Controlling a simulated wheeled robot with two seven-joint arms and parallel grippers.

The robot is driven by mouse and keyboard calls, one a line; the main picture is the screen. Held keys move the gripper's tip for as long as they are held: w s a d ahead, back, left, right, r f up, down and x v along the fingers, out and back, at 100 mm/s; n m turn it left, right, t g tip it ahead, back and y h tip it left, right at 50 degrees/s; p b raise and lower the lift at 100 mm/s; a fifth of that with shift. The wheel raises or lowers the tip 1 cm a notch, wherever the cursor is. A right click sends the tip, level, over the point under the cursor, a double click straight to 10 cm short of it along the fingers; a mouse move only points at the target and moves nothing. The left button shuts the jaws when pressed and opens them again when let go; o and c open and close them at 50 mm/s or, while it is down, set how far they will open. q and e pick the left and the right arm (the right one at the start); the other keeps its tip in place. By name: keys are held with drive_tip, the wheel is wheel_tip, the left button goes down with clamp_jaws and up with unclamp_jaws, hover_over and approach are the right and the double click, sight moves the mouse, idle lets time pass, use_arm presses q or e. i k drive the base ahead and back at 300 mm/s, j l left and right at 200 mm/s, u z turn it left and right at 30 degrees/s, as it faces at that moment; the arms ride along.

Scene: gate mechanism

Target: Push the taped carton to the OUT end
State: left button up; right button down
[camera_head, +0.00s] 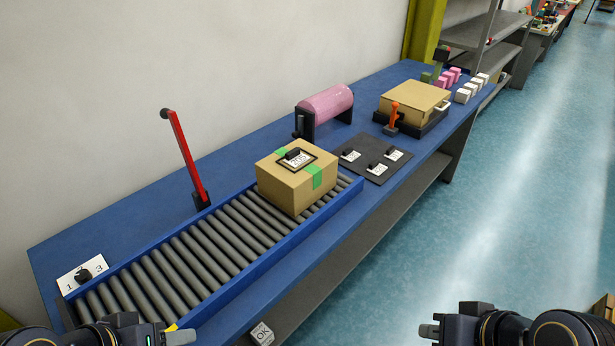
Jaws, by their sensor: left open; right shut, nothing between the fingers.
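The taped carton (298,175) is a brown box with green tape and a dark-framed label with a black knob-like piece on top. It sits on the far right end of the roller conveyor (190,262), between blue side rails. I can read no OUT marking in this view. My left gripper (180,336) is open at the bottom left, in front of the near end of the conveyor and far from the carton. My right gripper (430,331) is shut and empty at the bottom right, over the floor and clear of the table. Neither gripper touches the carton.
A red lever (185,158) stands tilted behind the conveyor. A numbered plate with a dial (82,275) lies at the near left end. Beyond the carton are a pink roll (326,103), a dark labelled panel (372,157), an orange lever (393,116) and a flat box (414,98).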

sight(293, 190)
drive_tip(key=i+l, duration=0.2)
drive_tip(key=l, duration=0.15)
drive_tip(key=i+l+u, duration=0.1)
drive_tip(key=l, duration=0.2)
drive_tip(key=i+l, duration=0.25)
drive_tip(key=i+l+u, duration=0.15)
drive_tip(key=l, duration=0.3)
drive_tip(key=i+l, duration=0.2)
drive_tip(key=l, duration=0.15)
drive_tip(key=i+l+u, duration=0.1)
drive_tip(key=l, duration=0.3)
drive_tip(key=i+l, duration=0.15)
drive_tip(key=l, duration=0.2)
drive_tip(key=i+l+u, duration=0.1)
drive_tip(key=l, duration=0.3)
drive_tip(key=i, duration=0.05)
